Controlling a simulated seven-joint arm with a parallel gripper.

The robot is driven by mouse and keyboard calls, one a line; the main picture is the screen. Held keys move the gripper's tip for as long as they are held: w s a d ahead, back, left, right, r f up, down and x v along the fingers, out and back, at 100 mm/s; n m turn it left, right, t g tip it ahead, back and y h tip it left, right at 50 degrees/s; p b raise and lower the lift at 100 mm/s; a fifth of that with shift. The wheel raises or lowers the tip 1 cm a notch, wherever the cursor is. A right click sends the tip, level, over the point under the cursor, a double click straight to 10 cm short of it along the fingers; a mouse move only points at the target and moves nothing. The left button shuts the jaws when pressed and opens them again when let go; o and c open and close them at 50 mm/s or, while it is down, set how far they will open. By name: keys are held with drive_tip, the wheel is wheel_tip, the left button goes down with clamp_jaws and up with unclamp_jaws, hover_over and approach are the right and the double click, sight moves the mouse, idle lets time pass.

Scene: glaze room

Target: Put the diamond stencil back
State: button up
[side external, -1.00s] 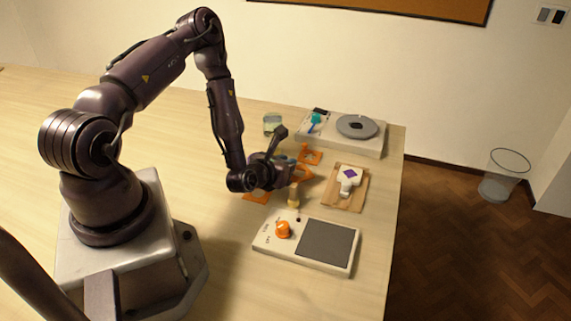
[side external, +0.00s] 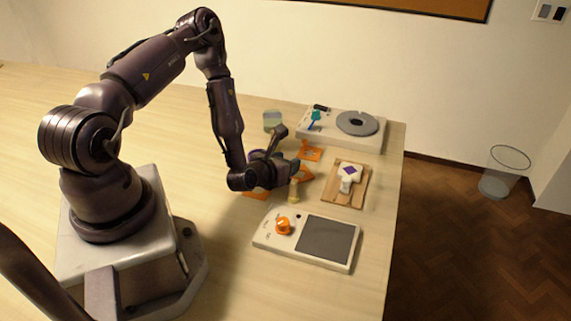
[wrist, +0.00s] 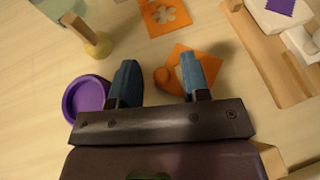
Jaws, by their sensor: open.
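My gripper (wrist: 158,78) is open, with its two blue fingertips apart. A second orange stencil (wrist: 152,20), with a flower-shaped cutout, lies further off. A third orange stencil (side external: 253,194) is partly hidden beneath my gripper in the side view. A white tile with a purple diamond (side external: 349,171) sits on a wooden board (side external: 358,199) to the right of my gripper.
A purple bowl (wrist: 72,108) stands close beside the left fingertip. A round-based wooden tool (wrist: 97,46) and a pale glass jar (side external: 272,121) stand beyond. A wheel unit (side external: 369,142) is at the back and a panel with an orange knob (side external: 283,226) in front.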

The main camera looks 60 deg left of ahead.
drive_tip(key=v, duration=0.7)
drive_tip(key=shift+r, duration=0.3)
drive_tip(key=shift+d+r+m, duration=0.15)
drive_tip(key=shift+r+m, duration=0.1)
drive_tip(key=shift+m, duration=0.05)
drive_tip(key=w+d+r+m+g+h, duration=0.1)
drive_tip(key=w+d+r+m+h, duration=0.2)
drive_tip(key=r+m, duration=0.7)
drive_tip(key=w+d+r+m+g+h, duration=0.1)
drive_tip(key=w+d+r+m+h, duration=0.35)
drive_tip(key=m, duration=1.05)
drive_tip(key=s+d+r+m+g, duration=0.1)
drive_tip(key=s+r+m+g, duration=0.1)
drive_tip(key=s+r+m, duration=0.5)
drive_tip(key=s+d+r+m+g, duration=0.2)
drive_tip(key=s+r+m, duration=0.6)
drive_tip(key=s, duration=0.4)
drive_tip(key=shift+d+r+m, duration=0.25)
drive_tip(key=shift+d+m, duration=0.05)
drive_tip(key=shift+m, duration=0.6)
drive_tip(key=shift+y, duration=0.25)
